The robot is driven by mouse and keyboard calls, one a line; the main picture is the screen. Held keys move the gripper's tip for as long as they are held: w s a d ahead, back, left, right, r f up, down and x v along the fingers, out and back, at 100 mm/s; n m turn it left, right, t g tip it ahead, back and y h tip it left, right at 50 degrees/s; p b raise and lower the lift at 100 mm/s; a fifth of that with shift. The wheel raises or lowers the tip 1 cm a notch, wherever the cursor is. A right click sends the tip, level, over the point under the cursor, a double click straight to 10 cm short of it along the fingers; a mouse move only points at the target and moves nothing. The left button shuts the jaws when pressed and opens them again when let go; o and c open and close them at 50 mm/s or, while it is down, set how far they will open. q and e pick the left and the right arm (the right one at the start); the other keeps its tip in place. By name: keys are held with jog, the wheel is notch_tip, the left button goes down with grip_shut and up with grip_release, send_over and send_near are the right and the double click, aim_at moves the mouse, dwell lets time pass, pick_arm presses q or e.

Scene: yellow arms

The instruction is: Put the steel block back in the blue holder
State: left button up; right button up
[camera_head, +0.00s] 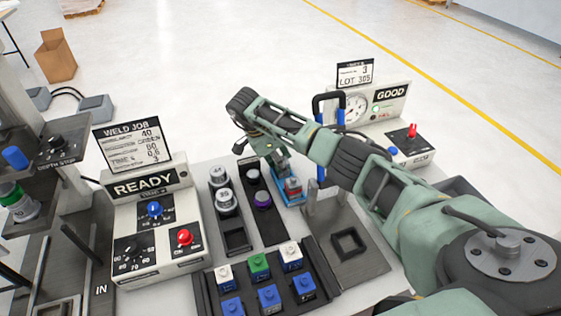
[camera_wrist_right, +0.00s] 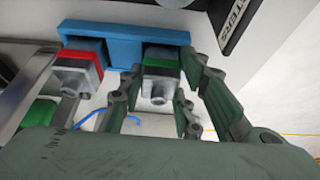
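The blue holder (camera_head: 291,200) stands near the middle of the bench; in the right wrist view its blue back (camera_wrist_right: 125,36) runs across the top. A steel block with a green band (camera_wrist_right: 160,82) is at the holder's right part in that view. A steel block with a red band (camera_wrist_right: 76,76) is at the left part; it also shows in the head view (camera_head: 292,185). My right gripper (camera_wrist_right: 158,100) has its fingers on both sides of the green-banded block. Whether they press on it is unclear. The block's seating depth is hidden. My left gripper is out of view.
A black rack with steel parts (camera_head: 226,200) and a tray of white, green and blue blocks (camera_head: 262,282) stand close by. A READY box (camera_head: 150,215) is at left, a GOOD gauge box (camera_head: 385,120) at right. A blue-and-black handled frame (camera_head: 320,150) stands beside my right arm.

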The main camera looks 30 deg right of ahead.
jog(key=o, duration=0.4)
jog(key=shift+r, duration=0.1)
jog(key=shift+r, duration=0.2)
jog(key=b+v, duration=0.2)
jog(key=v, duration=0.9)
jog(key=shift+a+r, duration=0.15)
jog(key=shift+r, duration=0.25)
